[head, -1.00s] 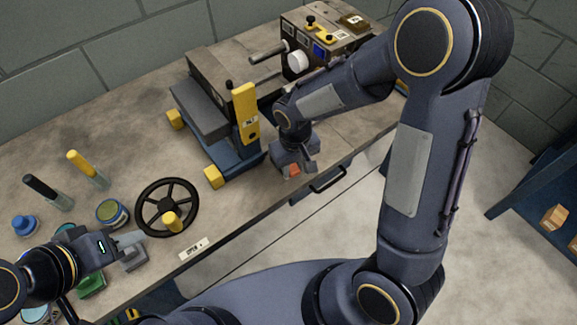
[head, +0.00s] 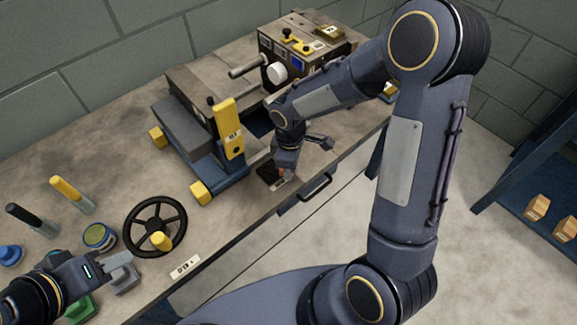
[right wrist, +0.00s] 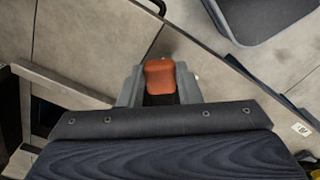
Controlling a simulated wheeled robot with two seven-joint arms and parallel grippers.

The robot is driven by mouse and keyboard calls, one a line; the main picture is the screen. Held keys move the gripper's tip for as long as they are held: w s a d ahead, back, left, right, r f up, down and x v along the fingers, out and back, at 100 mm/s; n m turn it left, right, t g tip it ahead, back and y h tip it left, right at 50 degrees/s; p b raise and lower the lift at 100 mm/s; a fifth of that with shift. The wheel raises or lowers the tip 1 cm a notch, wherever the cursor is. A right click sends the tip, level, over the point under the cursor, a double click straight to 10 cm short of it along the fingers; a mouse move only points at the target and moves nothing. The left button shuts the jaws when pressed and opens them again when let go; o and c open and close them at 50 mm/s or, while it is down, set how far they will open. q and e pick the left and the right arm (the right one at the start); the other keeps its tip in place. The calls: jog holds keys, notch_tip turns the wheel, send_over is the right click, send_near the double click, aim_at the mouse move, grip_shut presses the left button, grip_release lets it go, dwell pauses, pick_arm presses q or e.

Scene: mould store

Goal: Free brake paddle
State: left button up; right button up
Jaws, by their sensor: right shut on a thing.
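An orange-red paddle (right wrist: 160,76) with a dark lower part sits between the grey fingers of my right gripper (right wrist: 159,88) in the right wrist view. The fingers are shut on it, one on each side. In the head view, my right gripper (head: 284,172) is low at the bench's front edge, with only a bit of orange showing. A dark plate (head: 267,172) lies on the bench just left of it. My left gripper (head: 125,272) is at the lower left, close to the handwheel; whether its fingers are apart is unclear.
A black handwheel (head: 155,212) with a yellow knob stands on the bench (head: 85,150). A blue cart-like fixture with a yellow lever (head: 229,130) is left of my right arm. A drawer handle (head: 316,187) juts from the front. A control box (head: 300,52) stands behind.

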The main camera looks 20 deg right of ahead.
jog(key=shift+w+d+n, duration=0.1)
jog(key=shift+w+n, duration=0.1)
jog(key=shift+n, duration=0.2)
jog(key=o, duration=1)
notch_tip(320, 180, up, 8)
jog(key=shift+f+p, duration=0.1)
jog(key=shift+p, duration=0.35)
